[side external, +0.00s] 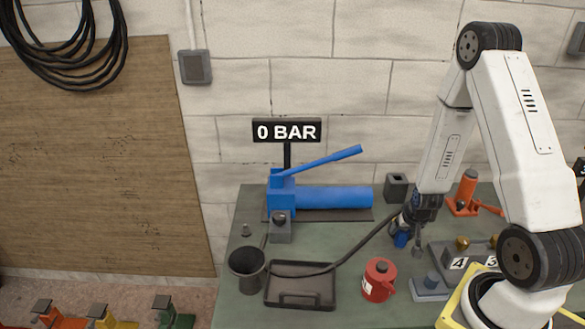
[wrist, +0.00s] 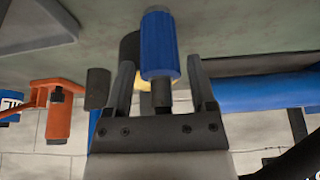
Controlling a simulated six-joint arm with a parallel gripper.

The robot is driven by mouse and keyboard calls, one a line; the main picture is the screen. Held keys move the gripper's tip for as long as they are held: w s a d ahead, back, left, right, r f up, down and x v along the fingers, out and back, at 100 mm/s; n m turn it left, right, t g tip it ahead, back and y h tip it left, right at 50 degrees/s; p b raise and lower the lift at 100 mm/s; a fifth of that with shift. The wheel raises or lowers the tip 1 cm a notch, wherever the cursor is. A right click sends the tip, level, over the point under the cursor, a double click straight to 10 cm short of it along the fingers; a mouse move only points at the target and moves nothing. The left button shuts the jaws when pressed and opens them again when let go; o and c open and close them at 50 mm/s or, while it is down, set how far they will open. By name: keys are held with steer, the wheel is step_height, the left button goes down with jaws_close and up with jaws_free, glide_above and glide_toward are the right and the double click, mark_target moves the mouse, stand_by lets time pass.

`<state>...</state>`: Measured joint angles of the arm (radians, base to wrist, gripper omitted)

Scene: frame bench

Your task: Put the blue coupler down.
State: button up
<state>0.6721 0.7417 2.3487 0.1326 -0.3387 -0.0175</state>
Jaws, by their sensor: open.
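The blue coupler (wrist: 158,45) lies between my gripper's two fingers in the wrist view, with visible gaps on both sides. It has a pale metal end and a dark stem at the other end. My gripper (wrist: 160,75) is open around it. In the side view the coupler (side external: 401,239) shows as a small blue piece at my gripper (side external: 410,232), low over the green bench (side external: 345,238). The black hose (side external: 367,241) runs up to it. I cannot tell whether the coupler touches the bench.
A blue hand pump (side external: 335,197) stands behind under a "0 BAR" sign (side external: 287,131). A red can (side external: 379,280), black tray (side external: 300,302) and dark cup (side external: 247,270) stand left of my gripper. An orange jack (side external: 467,190) and a grey plate with numbered spots (side external: 440,253) are on the right.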

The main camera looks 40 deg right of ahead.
steer(key=v, duration=0.7)
steer(key=shift+r, duration=0.35)
steer(key=shift+a, duration=0.1)
stand_by(0.6)
steer(key=w+a+r+n+y, duration=0.1)
steer(key=a+r+n, duration=0.3)
steer(key=a, duration=0.6)
steer(key=w+a+r+n+y, duration=0.2)
steer(key=a+r+n, duration=0.3)
steer(key=a, duration=0.5)
steer(key=shift+r+g, duration=0.15)
steer(key=shift+g, duration=0.15)
steer(key=shift+o, duration=0.5)
steer(key=shift+w+a, duration=0.1)
steer(key=shift+a, duration=0.05)
